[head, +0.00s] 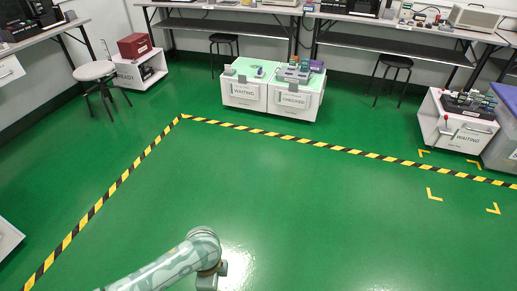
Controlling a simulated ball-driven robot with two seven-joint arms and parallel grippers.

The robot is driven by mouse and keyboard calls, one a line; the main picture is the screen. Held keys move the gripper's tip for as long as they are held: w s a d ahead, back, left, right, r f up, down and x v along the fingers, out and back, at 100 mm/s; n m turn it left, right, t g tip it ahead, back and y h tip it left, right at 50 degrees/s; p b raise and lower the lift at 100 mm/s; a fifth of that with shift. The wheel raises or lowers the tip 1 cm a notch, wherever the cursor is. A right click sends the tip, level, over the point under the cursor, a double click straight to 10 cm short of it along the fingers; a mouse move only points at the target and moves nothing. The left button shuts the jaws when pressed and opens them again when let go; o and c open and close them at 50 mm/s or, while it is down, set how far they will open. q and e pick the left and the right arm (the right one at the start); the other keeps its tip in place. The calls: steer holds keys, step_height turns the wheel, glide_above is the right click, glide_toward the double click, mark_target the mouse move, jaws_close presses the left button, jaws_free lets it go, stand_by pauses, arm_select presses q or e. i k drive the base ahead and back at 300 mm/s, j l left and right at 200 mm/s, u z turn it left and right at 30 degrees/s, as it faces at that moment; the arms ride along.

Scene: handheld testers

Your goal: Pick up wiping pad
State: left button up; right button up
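I cannot make out a wiping pad anywhere in the head view. If one is among the small items on the benches or carts, it is too small to tell. My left arm comes in from the bottom left, pale green and grey. Its end, with my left gripper (210,278), hangs over bare green floor at the bottom edge. The fingers are too unclear to show whether they are open or shut. Nothing can be seen held there. My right gripper is not in view.
Two white carts marked WAITING (243,89) and CHECKING (293,99) stand at the back. Another WAITING cart (467,137) is at right. A white stool (94,70) and dark stools (396,62) stand near the benches. Yellow-black tape (300,139) borders clear floor.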

mark_target(260, 73)
steer(key=i, duration=3)
steer(key=i+z, duration=0.15)
steer(key=i, duration=0.4)
steer(key=i+j+z, duration=0.1)
steer(key=i, duration=0.45)
steer(key=i+j+z, duration=0.15)
steer(key=i, duration=0.4)
steer(key=i+j+z, duration=0.15)
steer(key=i+j, duration=0.15)
steer(key=i, duration=0.25)
